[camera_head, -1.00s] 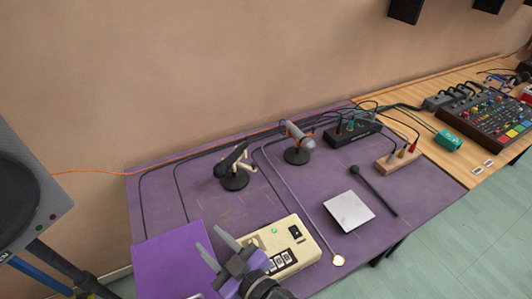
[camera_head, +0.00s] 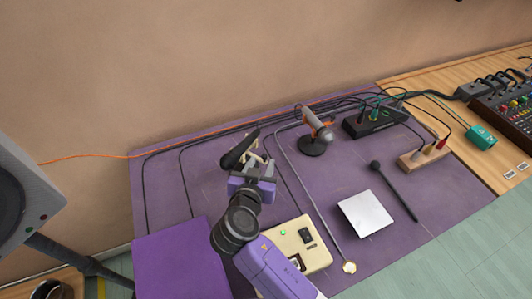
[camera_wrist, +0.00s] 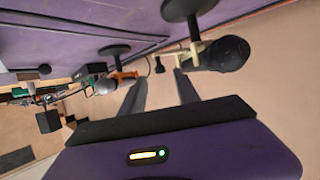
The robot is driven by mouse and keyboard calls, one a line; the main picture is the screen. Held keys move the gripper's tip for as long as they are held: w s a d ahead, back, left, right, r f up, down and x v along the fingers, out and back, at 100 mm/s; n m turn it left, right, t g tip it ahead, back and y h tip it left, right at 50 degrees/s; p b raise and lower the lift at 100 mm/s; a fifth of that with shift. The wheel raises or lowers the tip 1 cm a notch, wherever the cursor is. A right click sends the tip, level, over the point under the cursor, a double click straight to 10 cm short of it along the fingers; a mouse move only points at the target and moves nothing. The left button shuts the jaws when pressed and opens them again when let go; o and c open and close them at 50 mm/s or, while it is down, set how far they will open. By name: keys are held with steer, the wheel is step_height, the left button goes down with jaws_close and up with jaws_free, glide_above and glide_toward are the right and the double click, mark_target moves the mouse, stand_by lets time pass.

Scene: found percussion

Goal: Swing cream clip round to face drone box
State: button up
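The cream clip (camera_wrist: 197,48) holds a black microphone (camera_head: 238,149) on a small stand with a round black base (camera_wrist: 190,9). In the head view my gripper (camera_head: 258,162) is right at the clip and hides much of it and its stand. In the wrist view my gripper (camera_wrist: 158,78) is open, its two fingers apart and pointing toward the clip's pale arm. I cannot tell whether a finger touches it. A cream box (camera_head: 306,240) with a green light and dark switches, probably the drone box, sits at the table's front, partly behind my arm.
A grey microphone in an orange clip (camera_head: 318,128) stands to the right. A black box (camera_head: 375,123) with cables, a wooden block (camera_head: 422,158), a beater (camera_head: 395,190) and a white plate (camera_head: 365,213) lie farther right. Cables run behind the clip. A purple panel (camera_head: 180,260) is front left.

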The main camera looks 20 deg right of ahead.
mark_target(264, 158)
steer(key=x, duration=0.5)
steer(key=shift+w+d+f+p, duration=0.15)
steer(key=shift+w+p, duration=0.1)
steer(key=shift+p, duration=0.15)
steer(key=shift+c, duration=0.5)
jaws_close()
stand_by(0.6)
